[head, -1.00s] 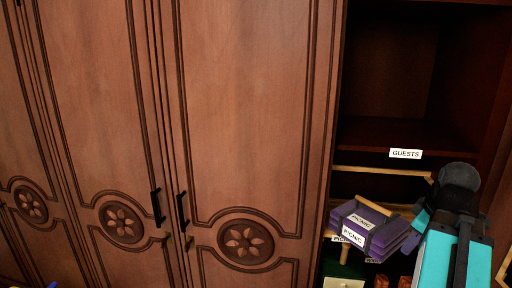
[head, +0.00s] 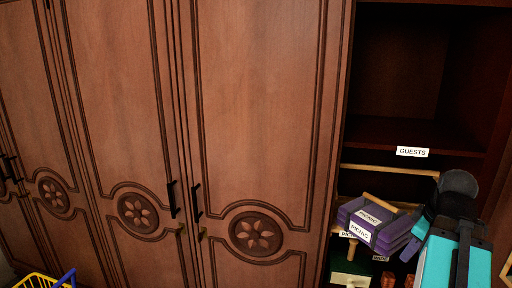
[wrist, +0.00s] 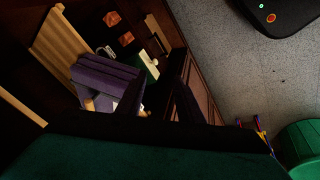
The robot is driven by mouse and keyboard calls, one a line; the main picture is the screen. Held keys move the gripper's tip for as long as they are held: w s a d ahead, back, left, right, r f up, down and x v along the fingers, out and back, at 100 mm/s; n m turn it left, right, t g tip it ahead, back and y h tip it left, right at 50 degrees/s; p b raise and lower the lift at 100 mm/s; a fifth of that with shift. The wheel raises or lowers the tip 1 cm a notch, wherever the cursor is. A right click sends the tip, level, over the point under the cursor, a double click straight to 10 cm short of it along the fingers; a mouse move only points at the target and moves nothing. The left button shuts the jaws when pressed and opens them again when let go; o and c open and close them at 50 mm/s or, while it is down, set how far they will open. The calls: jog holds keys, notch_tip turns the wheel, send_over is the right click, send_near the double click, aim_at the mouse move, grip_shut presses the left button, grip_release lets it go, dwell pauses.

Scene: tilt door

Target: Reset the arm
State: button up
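My arm with teal and black links rises at the right edge of the head view, its rounded black joint in front of the shelf unit. The end of my gripper (wrist: 182,95) shows only as dark shapes in the wrist view. Purple boxes labelled PICNIC (head: 374,222) sit tilted just left of my arm. They also show in the wrist view (wrist: 105,78). Whether my gripper touches them is not clear.
Tall brown wooden doors (head: 258,110) with black handles fill the left and middle. An open shelf with a GUESTS label (head: 412,151) stands right of them. A yellow basket (head: 36,281) is at the lower left. Grey floor (wrist: 235,75) and a green round container (wrist: 302,148) show in the wrist view.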

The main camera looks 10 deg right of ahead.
jog(key=w+a+f+n+g+y, duration=0.1)
jog(key=a+f+g, duration=0.1)
jog(key=a+f, duration=0.7)
jog(key=w+a+f+n+g+y, duration=0.15)
jog(key=a+f, duration=0.35)
jog(key=f, duration=0.7)
jog(key=a+f+n+g+y, duration=0.1)
jog(key=a+f+g, duration=0.2)
jog(key=a+f, duration=0.65)
jog(key=s+a+f+m+g+h, duration=0.1)
jog(key=s+a+f+m, duration=0.2)
jog(key=s+f, duration=0.4)
jog(key=s+a+f+m+g, duration=0.1)
jog(key=s+a+f+m, duration=0.2)
jog(key=f, duration=1)
jog(key=s+a+f+m+g+h, duration=0.1)
jog(key=s+a+f+m, duration=0.2)
jog(key=s+f, duration=0.7)
jog(key=shift+s+a+h, duration=0.35)
jog(key=shift+a, duration=0.15)
